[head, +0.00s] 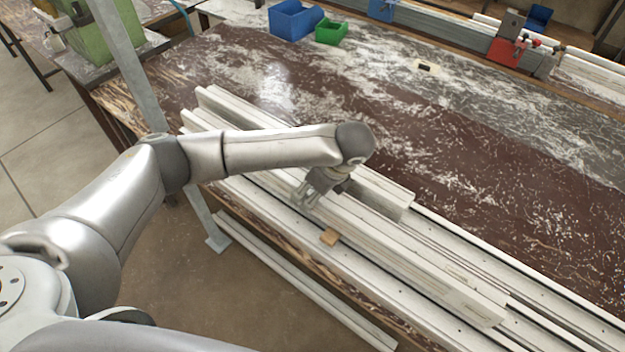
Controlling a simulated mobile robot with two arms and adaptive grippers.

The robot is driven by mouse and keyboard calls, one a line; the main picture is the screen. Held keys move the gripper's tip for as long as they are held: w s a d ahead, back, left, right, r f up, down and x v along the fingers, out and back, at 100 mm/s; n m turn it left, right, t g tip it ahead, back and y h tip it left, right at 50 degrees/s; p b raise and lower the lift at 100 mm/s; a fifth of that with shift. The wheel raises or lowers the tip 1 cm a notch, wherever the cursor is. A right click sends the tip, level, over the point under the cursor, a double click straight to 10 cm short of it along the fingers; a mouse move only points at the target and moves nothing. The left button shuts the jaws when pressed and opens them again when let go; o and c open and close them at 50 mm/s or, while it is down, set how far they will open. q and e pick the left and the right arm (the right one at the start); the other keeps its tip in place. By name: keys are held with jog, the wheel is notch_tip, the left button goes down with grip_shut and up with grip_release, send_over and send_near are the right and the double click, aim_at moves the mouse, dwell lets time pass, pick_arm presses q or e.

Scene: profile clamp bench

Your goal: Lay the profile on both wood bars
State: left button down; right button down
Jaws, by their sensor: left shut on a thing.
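A long white profile (405,262) runs diagonally along the front of the bench, its near end at the lower right. My left gripper (307,193) reaches down over its middle part and is shut on it. A second wood bar is not visible. My right gripper is not in view.
A shorter white profile piece (385,190) lies behind the gripper. White rails (560,330) run along the bench's front edge. Blue (294,20) and green (331,31) bins and a red clamp (506,51) stand at the back. The brown bench top (470,170) between is mostly clear.

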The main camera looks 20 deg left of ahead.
pick_arm(q)
jog(key=c, duration=0.7)
grip_release()
jog(key=shift+o, duration=0.3)
jog(key=shift+s, duration=0.1)
jog(key=b+v, duration=0.1)
jog(key=v, duration=0.3)
jog(key=shift+d+r, duration=0.2)
jog(key=shift+r, duration=0.15)
jog(key=v, duration=0.6)
jog(key=shift+r, duration=0.15)
jog(key=shift+d+r, duration=0.15)
jog(key=shift+r, duration=0.35)
jog(key=shift+s+f, duration=0.1)
